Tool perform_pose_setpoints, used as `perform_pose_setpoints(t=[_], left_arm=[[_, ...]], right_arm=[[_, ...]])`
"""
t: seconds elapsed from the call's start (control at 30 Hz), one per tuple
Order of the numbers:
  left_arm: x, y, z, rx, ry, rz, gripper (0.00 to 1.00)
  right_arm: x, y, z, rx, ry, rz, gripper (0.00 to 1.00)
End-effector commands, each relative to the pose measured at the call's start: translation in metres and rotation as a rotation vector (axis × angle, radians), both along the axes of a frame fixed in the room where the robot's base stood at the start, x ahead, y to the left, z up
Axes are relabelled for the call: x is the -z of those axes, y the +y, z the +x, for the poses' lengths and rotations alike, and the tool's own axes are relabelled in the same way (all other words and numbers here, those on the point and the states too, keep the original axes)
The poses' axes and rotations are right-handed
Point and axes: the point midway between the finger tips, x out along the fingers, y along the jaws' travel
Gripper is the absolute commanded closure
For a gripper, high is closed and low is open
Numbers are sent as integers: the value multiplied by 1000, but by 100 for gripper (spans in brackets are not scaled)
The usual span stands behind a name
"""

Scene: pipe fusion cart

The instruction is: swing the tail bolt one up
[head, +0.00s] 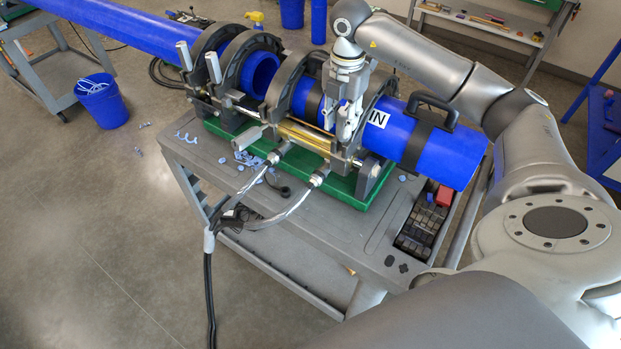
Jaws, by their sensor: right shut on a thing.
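My right gripper (340,125) points down at the front of the clamp rings on the fusion machine. Its fingers are shut on a small part there, which looks like the tail bolt; the fingers hide most of it, so its angle is hard to tell. Two silver bolts (185,55) stand upright at the left clamp rings (240,55). A short grey bolt or handle (248,138) sticks out to the left at the front of the machine. My left gripper is not in view.
A blue pipe with a black handle (445,157) lies through the right clamps; a long blue pipe (130,30) enters from the left. The machine's green base (345,192) sits on a grey cart (330,235) with blue shavings. Two hoses (295,200) run off the front. A blue bucket (102,103) stands left.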

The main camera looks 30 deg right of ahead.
Motion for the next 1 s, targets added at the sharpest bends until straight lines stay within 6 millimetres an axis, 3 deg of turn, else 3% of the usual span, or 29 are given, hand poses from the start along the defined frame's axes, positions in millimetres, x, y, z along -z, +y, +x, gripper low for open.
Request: perform_pose_setpoints(t=[0.2, 1.0], left_arm=[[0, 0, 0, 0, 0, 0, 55], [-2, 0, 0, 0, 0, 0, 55]], right_arm=[[-4, -15, 7, 4, -5, -1, 79], [-5, -25, 11, 6, -6, -3, 79]])
